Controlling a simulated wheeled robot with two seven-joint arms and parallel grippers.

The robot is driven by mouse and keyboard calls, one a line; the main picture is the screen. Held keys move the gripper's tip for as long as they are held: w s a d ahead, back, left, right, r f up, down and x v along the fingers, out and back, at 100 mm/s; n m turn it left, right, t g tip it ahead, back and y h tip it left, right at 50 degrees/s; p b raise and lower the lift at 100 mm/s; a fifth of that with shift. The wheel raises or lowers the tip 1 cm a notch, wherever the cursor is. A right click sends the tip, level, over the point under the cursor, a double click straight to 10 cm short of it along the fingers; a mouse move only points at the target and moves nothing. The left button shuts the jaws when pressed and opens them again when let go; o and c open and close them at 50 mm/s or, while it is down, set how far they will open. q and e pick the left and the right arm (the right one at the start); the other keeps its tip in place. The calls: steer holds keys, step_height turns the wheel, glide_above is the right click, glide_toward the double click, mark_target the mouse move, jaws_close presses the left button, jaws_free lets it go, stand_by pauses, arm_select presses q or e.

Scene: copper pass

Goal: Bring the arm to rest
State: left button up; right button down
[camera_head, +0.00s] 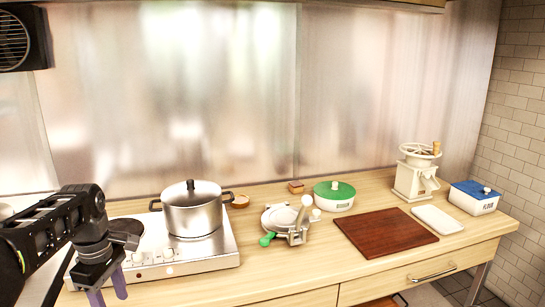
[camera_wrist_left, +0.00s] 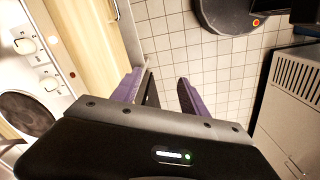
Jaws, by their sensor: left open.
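My left arm comes in from the left in the head view, bent downward at the wrist. My left gripper (camera_head: 108,289) hangs at the front left of the counter, in front of the hotplate (camera_head: 222,257). Its purple fingers are apart with nothing between them. In the left wrist view the left gripper (camera_wrist_left: 158,97) is also open and empty, with the tiled floor (camera_wrist_left: 215,65) below it. My right gripper is in neither view.
A lidded steel pot (camera_head: 192,212) stands on the hotplate. A tortilla-press-like tool (camera_head: 285,220), a green-lidded dish (camera_head: 334,195), a dark wooden board (camera_head: 385,238), a white grinder (camera_head: 415,175) and a blue-lidded flour box (camera_head: 472,198) stand to the right. The counter front between hotplate and board is clear.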

arm_select(q)
steer(key=w+d+f+m+t, duration=0.4)
steer(key=w+d+f+m, duration=0.3)
steer(key=w, duration=0.3)
steer(key=s+d+f+m+h, duration=0.1)
steer(key=s+d+f+m, duration=0.15)
steer(key=d+f, duration=0.55)
steer(key=s+d+f+m+h, duration=0.15)
steer(key=d+f+m, duration=0.25)
steer(key=f, duration=0.8)
steer(key=s+d+f+g, duration=0.1)
steer(key=s+d+f, duration=0.2)
steer(key=s, duration=0.6)
steer(key=s+d+f+m+g+h, duration=0.1)
steer(key=s+d+f, duration=0.3)
steer(key=s, duration=0.5)
steer(key=s+d+f+g, duration=0.1)
steer(key=s+d+f, duration=0.2)
steer(key=s+f, duration=0.4)
steer(key=s, duration=0.2)
steer(key=shift+s+d+f+m+g, duration=0.3)
steer(key=shift+s+d+m+g, duration=0.05)
steer(key=shift+g, duration=0.05)
